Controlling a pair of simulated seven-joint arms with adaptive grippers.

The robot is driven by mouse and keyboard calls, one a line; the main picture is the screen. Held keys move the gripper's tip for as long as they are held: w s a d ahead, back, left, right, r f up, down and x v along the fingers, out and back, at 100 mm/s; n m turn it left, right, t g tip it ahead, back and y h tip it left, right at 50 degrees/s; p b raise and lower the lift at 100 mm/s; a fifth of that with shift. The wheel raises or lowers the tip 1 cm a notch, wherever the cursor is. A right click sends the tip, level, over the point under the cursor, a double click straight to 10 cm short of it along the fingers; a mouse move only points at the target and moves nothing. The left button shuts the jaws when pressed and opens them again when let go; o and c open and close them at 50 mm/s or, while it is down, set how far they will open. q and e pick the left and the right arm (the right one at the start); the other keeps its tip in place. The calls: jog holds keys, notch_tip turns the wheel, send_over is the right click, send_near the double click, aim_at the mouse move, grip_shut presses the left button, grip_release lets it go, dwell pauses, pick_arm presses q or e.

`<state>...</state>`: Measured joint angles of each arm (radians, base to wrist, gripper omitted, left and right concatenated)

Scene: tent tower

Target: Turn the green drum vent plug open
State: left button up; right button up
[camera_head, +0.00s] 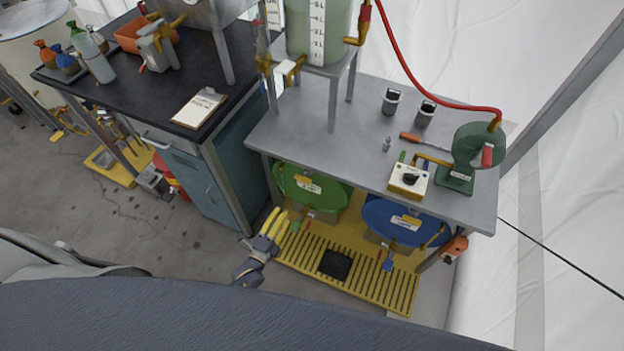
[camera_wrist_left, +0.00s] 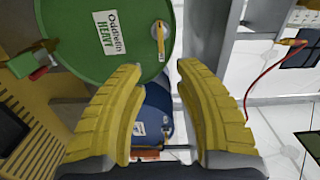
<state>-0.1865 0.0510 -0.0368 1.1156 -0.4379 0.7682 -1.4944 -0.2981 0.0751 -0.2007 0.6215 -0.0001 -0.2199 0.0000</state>
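The green drum (camera_head: 330,196) lies on its side under the grey bench, its round end facing out; it fills the upper left of the left wrist view (camera_wrist_left: 100,65). A yellow handle-like fitting (camera_wrist_left: 160,42), which looks like the vent plug, sits near the edge of that end, right of the white label. My left gripper (camera_head: 277,213) is at the front left of the drum, low beside the bench. In the left wrist view its yellow fingers (camera_wrist_left: 160,67) are spread and empty, with the fitting beyond the gap and no visible contact. My right gripper is not in view.
A blue drum (camera_head: 385,218) lies to the right of the green one. Below are a yellow slatted platform (camera_head: 305,256) and a tap with a red and green handle (camera_wrist_left: 38,66). The bench top (camera_head: 345,140) overhangs the drums; a blue cabinet (camera_head: 240,165) stands left.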

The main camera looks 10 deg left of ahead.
aim_at(303, 178)
pick_arm(q)
jog(key=shift+m, duration=0.3)
jog(key=w+d, duration=0.1)
jog(key=w, duration=0.4)
jog(key=w+d, duration=0.1)
jog(key=w, duration=0.5)
jog(key=w+d, duration=0.1)
jog(key=w, duration=0.5)
jog(key=shift+d, duration=0.1)
jog(key=shift+o, duration=0.4)
grip_shut()
